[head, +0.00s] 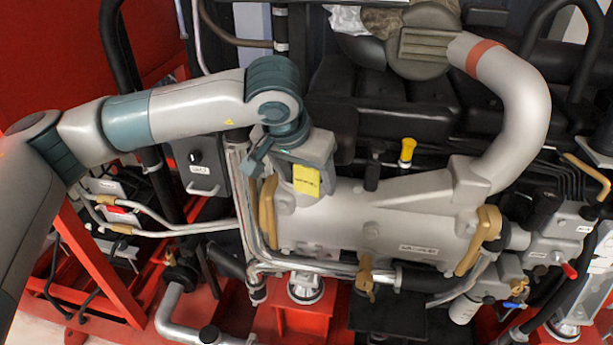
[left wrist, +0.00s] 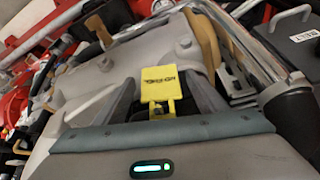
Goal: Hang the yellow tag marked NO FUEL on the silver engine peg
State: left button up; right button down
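The yellow tag (head: 306,181) shows in the head view just below my left gripper (head: 303,160), in front of the silver engine housing (head: 345,215). In the left wrist view the tag (left wrist: 160,86) has dark lettering upside down, and a narrow yellow part extends toward the gripper. The two fingers of my left gripper (left wrist: 161,80) are apart, one on each side of the tag, with gaps beside it. I cannot make out the silver peg; whether the tag rests on it is hidden. My right gripper is not in view.
A tan strap (head: 268,212) stands close to the left gripper, at the housing's left end. A yellow-capped stick (head: 407,150) and a short dark post (head: 372,171) rise to the right. Silver pipes (head: 170,231) run at the left and below.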

pick_arm(q)
jog(key=shift+r, duration=0.15)
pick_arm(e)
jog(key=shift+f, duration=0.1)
pick_arm(q)
jog(key=shift+s+a+r+b, duration=0.15)
jog(key=shift+s+r+b, duration=0.05)
jog(key=shift+r+b, duration=0.25)
jog(key=b+v, duration=0.4)
jog(key=v, duration=1.2)
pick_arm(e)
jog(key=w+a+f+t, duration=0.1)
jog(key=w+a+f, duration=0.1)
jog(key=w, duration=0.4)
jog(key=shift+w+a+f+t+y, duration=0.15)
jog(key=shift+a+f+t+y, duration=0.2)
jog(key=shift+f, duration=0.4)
pick_arm(q)
jog(key=shift+r, duration=0.1)
jog(key=shift+s, duration=0.1)
